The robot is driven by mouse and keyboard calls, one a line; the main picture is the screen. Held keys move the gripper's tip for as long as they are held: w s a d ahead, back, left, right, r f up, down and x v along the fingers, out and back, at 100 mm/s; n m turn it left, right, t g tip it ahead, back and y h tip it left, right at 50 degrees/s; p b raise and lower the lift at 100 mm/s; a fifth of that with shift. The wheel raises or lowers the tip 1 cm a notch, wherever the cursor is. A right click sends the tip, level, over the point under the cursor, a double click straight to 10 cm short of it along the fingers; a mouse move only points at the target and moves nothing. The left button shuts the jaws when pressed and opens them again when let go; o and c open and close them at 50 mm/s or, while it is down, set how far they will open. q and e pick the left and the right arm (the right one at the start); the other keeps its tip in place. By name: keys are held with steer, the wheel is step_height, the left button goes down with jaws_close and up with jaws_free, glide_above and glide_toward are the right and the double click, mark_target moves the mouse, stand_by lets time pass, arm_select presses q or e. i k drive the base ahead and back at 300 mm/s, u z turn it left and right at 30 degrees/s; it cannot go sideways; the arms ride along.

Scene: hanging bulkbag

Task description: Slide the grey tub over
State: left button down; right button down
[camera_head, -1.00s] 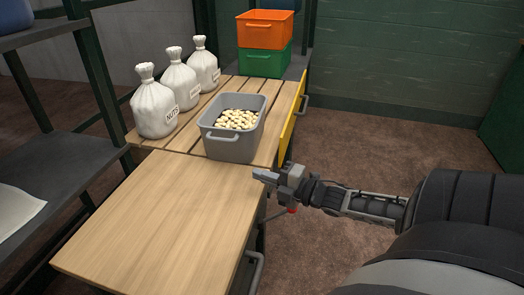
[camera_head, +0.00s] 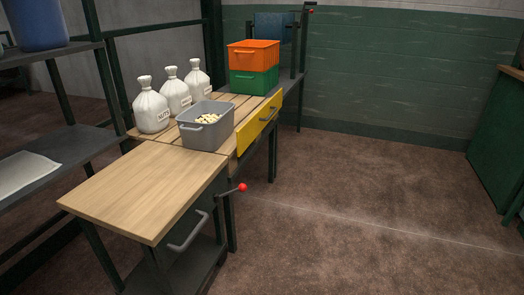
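The grey tub (camera_head: 205,136) holds pale nuts (camera_head: 208,119) and stands on the slatted table (camera_head: 229,149), close to the edge where it meets the smooth wooden cart top (camera_head: 143,193). A handle shows on its near side. Neither of my grippers shows in the head view now.
Several white sacks (camera_head: 151,108) stand left of the tub. An orange crate (camera_head: 254,54) sits on a green crate (camera_head: 254,79) behind it. A yellow panel (camera_head: 259,121) with a handle is at the table's right side. A red knob (camera_head: 243,187) sticks out near the cart. The cart top is bare.

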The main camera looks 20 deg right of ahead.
mark_target(205, 126)
steer(key=z, duration=0.6)
steer(key=k, duration=0.25)
steer(key=u, duration=1.45)
steer(key=i, duration=0.8)
